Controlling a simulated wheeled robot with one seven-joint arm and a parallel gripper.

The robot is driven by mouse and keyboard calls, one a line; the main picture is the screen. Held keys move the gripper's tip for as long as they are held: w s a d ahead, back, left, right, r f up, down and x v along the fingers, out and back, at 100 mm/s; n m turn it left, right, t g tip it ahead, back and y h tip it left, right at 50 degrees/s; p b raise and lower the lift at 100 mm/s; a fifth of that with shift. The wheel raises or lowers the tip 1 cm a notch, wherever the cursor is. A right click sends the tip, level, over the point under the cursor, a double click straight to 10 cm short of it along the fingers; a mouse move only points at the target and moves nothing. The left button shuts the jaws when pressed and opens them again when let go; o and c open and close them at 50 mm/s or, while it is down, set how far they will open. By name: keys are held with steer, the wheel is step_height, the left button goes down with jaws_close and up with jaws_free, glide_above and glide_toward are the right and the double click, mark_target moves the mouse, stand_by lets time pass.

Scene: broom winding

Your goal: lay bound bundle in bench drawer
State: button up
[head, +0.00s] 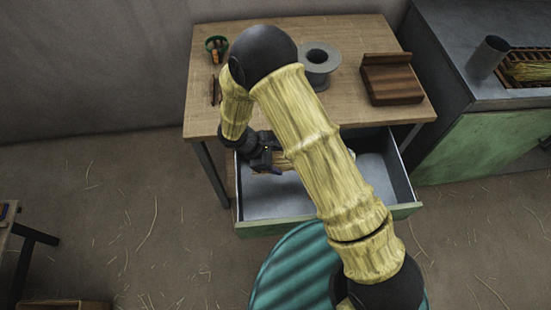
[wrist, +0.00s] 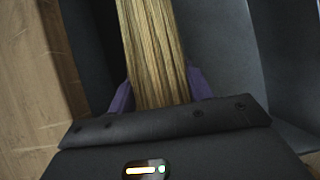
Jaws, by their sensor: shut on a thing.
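My gripper (head: 268,158) is over the left part of the open bench drawer (head: 282,206), in the head view. It is shut on the straw bundle (wrist: 155,50), which runs between the two purple fingers and away from the wrist in the wrist view. In the head view, a piece of the bundle (head: 288,160) shows beside the gripper, and my arm hides the rest. The drawer has a grey inside and a green front. I cannot tell whether the bundle touches the drawer floor. The binding is not visible.
A teal ribbed round thing (head: 290,275) stands before the drawer. A green cabinet (head: 480,140) is at right.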

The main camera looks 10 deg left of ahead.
steer(key=shift+f+b, duration=3)
steer(key=shift+f, duration=1.4)
steer(key=o, duration=1.1)
steer(key=p+v, duration=0.2)
steer(key=v, duration=1.5)
steer(key=shift+a+r, duration=0.1)
steer(key=shift+r, duration=0.1)
